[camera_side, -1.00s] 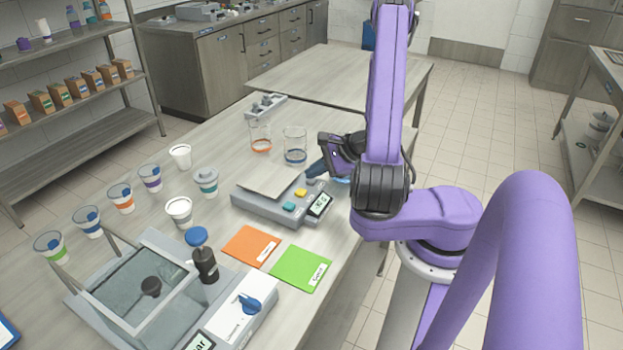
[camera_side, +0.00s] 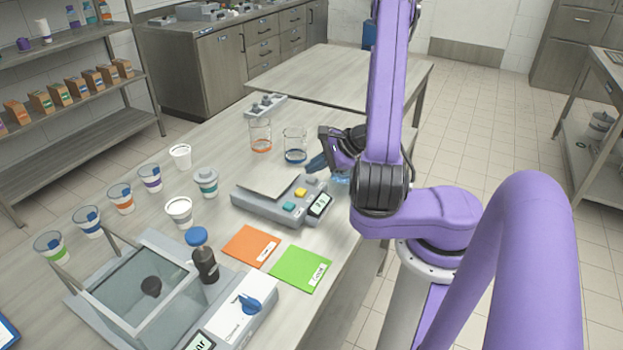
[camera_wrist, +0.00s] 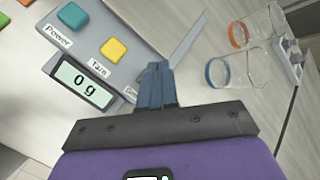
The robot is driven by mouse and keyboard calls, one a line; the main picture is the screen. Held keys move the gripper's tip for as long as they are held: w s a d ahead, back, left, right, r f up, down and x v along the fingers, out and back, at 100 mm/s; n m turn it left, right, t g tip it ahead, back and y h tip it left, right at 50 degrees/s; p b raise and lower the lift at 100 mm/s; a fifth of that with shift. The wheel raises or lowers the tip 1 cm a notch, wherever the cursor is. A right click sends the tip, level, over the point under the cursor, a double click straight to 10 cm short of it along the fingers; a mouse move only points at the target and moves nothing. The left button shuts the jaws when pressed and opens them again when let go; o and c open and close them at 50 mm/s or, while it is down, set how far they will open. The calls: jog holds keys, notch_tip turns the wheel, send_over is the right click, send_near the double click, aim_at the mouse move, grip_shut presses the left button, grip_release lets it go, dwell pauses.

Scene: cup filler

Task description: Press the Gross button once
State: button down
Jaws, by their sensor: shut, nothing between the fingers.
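The grey bench scale (camera_side: 262,205) stands on the table with a flat pan. The wrist view shows a teal Power button (camera_wrist: 73,16), a yellow Tare button (camera_wrist: 114,49) and a display (camera_wrist: 84,82) reading "0 g". A partly covered label beginning "Gr" (camera_wrist: 131,94) lies beyond Tare; its button is hidden behind my fingers in the wrist view. My gripper (camera_wrist: 155,72) is shut and empty, over that end of the panel. In the side view my gripper (camera_side: 318,164) is just above the panel's far end. Contact with the button cannot be told.
Two glass beakers, one orange-banded (camera_side: 260,137) and one blue-banded (camera_side: 295,148), stand behind the scale. Orange (camera_side: 250,244) and green (camera_side: 300,268) mats lie in front. A second device (camera_side: 240,312) stands at front left.

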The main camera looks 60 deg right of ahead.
aim_at(313, 180)
jog(key=shift+r, duration=2.5)
jog(key=shift+w+a, duration=0.15)
jog(key=shift+w, duration=0.05)
jog(key=w+a+r+n+g+y, duration=0.15)
jog(key=a+n+g, duration=0.25)
jog(key=a+n, duration=0.45)
jog(key=w+a+r+n+g+y, duration=0.1)
jog(key=a+r+n+g+y, duration=0.2)
jog(key=a+n, duration=0.55)
jog(key=s+a+r+n+g+h, duration=0.1)
jog(key=s+n+h, duration=0.2)
jog(key=s+n, duration=0.7)
jog(key=s+a+r+n+h, duration=0.1)
jog(key=s+r+n+h, duration=0.1)
jog(key=s+n, duration=0.8)
jog(key=shift+s+a+r+g+h, duration=0.15)
jog(key=shift+a+g+h, duration=0.25)
jog(key=shift+h, duration=0.15)
